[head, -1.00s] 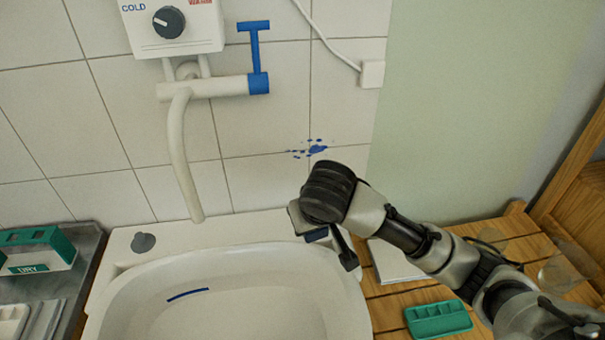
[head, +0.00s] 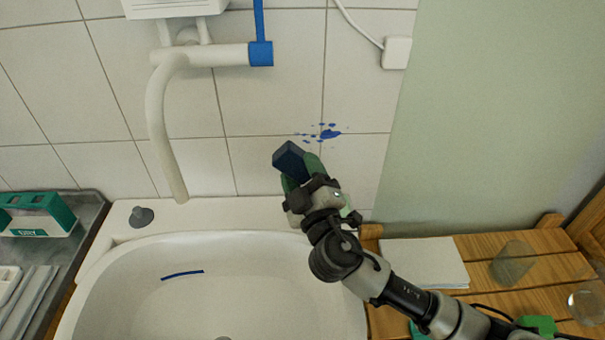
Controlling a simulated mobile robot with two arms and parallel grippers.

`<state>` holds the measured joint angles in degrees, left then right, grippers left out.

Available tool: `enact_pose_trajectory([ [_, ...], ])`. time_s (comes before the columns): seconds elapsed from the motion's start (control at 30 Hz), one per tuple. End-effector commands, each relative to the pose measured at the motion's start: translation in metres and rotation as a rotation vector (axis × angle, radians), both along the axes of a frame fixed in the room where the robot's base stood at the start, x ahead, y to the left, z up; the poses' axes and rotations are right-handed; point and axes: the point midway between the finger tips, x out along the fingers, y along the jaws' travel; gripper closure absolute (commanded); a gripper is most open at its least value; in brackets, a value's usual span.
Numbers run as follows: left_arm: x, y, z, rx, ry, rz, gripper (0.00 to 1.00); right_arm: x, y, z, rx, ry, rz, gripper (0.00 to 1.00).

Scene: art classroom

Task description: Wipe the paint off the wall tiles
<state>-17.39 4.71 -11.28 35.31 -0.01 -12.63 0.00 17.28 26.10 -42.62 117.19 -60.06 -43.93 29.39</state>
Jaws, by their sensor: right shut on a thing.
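Blue paint splatter (head: 328,133) marks the white wall tiles (head: 270,105) above the right rear of the sink. My right gripper (head: 301,168) has green-tipped fingers and is shut on a dark blue block (head: 290,160), which looks like a sponge or eraser. The block is just below and left of the splatter in the picture. I cannot tell whether it touches the wall. My left gripper is not in view.
A white sink (head: 240,290) with a blue streak (head: 182,275) lies below. A faucet pipe (head: 160,120) hangs at left. A wooden slatted counter (head: 490,245) at right bears paper (head: 424,262) and clear glasses (head: 512,262). A teal-and-white holder (head: 40,214) stands at left.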

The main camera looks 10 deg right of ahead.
Motion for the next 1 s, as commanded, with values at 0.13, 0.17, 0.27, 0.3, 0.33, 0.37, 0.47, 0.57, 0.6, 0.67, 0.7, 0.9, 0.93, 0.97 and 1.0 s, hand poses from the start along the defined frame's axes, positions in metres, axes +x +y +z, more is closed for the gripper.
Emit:
enact_pose_trajectory([
  [0.13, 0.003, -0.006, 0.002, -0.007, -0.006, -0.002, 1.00, 0.013, -0.003, 0.002, -0.003, -0.003, -0.003, 0.67],
  [0.17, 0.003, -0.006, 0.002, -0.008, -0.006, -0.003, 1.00, 0.016, -0.004, 0.002, -0.003, -0.003, -0.003, 0.67],
  [0.27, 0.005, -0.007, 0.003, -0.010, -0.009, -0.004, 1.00, 0.027, -0.006, 0.002, -0.003, -0.003, -0.003, 0.67],
  [0.3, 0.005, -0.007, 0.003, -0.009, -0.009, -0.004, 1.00, 0.031, -0.007, 0.002, -0.003, -0.003, -0.003, 0.67],
  [0.33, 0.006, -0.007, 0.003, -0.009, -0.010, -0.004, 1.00, 0.034, -0.008, 0.002, -0.003, -0.003, -0.003, 0.67],
  [0.37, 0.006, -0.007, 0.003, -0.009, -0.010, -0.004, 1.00, 0.037, -0.009, 0.002, -0.002, -0.002, -0.003, 0.67],
  [0.47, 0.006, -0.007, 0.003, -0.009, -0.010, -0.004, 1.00, 0.045, -0.010, 0.001, -0.002, -0.001, -0.001, 0.67],
  [0.57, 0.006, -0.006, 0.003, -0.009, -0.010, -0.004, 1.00, 0.051, -0.011, 0.001, 0.000, -0.001, -0.002, 0.67],
  [0.6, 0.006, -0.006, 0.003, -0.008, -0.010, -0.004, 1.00, 0.052, -0.011, 0.001, 0.001, -0.001, -0.002, 0.67],
  [0.67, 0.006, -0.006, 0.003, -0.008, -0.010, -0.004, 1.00, 0.054, -0.012, 0.001, 0.001, -0.001, -0.002, 0.67],
  [0.7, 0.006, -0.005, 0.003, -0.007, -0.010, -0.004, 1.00, 0.055, -0.012, 0.001, 0.000, 0.000, -0.001, 0.67],
  [0.9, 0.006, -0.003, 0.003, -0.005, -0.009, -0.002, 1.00, 0.055, -0.012, 0.001, 0.000, 0.000, -0.001, 0.67],
  [0.93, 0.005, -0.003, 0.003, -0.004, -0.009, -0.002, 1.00, 0.055, -0.012, 0.001, 0.001, 0.001, -0.002, 0.67],
  [0.97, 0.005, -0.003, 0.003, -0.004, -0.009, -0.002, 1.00, 0.055, -0.012, 0.001, 0.001, 0.001, -0.002, 0.67],
  [1.0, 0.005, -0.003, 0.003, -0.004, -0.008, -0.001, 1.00, 0.055, -0.012, 0.001, 0.001, 0.001, -0.002, 0.67],
])
